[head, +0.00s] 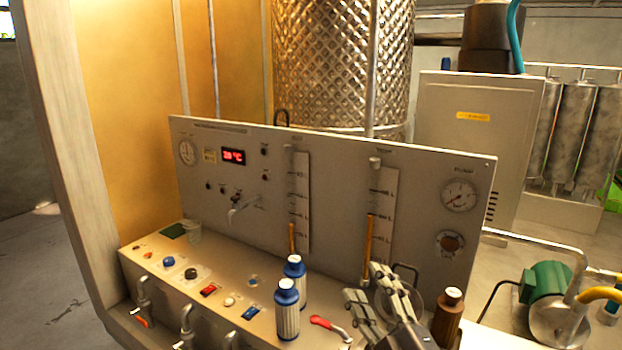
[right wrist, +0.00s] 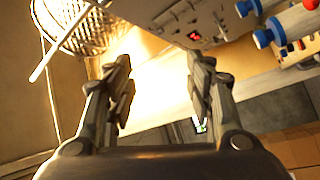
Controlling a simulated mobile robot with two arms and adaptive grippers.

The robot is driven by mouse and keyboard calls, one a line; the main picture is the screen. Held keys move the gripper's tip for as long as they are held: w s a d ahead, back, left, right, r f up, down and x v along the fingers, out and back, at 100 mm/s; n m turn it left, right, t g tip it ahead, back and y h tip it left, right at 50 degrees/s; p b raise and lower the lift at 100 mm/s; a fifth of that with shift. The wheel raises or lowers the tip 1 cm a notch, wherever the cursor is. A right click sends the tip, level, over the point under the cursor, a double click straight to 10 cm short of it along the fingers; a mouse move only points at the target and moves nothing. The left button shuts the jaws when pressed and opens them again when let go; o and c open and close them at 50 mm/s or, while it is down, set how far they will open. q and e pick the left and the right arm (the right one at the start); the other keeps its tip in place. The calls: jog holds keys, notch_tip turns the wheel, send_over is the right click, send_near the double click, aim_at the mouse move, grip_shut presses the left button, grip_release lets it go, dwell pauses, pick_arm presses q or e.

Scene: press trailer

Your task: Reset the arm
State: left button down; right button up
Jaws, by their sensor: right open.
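My right gripper (head: 378,296) is at the lower right of the head view, in front of the control panel (head: 330,200) and over the console's right part. It also shows in the right wrist view (right wrist: 160,85), with its two fingers wide apart and nothing between them. Beyond the fingers, the wrist view shows the panel tilted, with its red display (right wrist: 194,36). My left gripper is in neither view.
A brown bottle (head: 447,315) stands close on the gripper's right. A green pump (head: 547,285) is farther right.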

jog(key=s+d+f+m+g+h, duration=0.2)
jog(key=s+d+f+m+g, duration=0.15)
jog(key=f, duration=0.35)
jog(key=s+d+f+m+g+h, duration=0.2)
jog(key=s+d+f+m, duration=0.15)
jog(key=f, duration=0.35)
jog(key=s+d+f+m+g+h, duration=0.2)
jog(key=s+f+m+g+h, duration=0.15)
jog(key=f, duration=0.35)
jog(key=s+d+f+m+g+y, duration=0.1)
jog(key=s+f+g, duration=0.3)
jog(key=s, duration=0.5)
jog(key=s+f+m+g, duration=0.25)
jog(key=s+f, duration=0.35)
jog(key=s, duration=0.3)
notch_tip(320, 180, down, 28)
jog(key=s+r+n+g+b, duration=0.1)
jog(key=s+g+b, duration=0.1)
jog(key=s+d+f+g+b, duration=0.1)
jog(key=s+d+f, duration=0.2)
jog(key=s+f, duration=1.4)
jog(key=shift+s+f, duration=0.15)
jog(key=shift+f, duration=0.75)
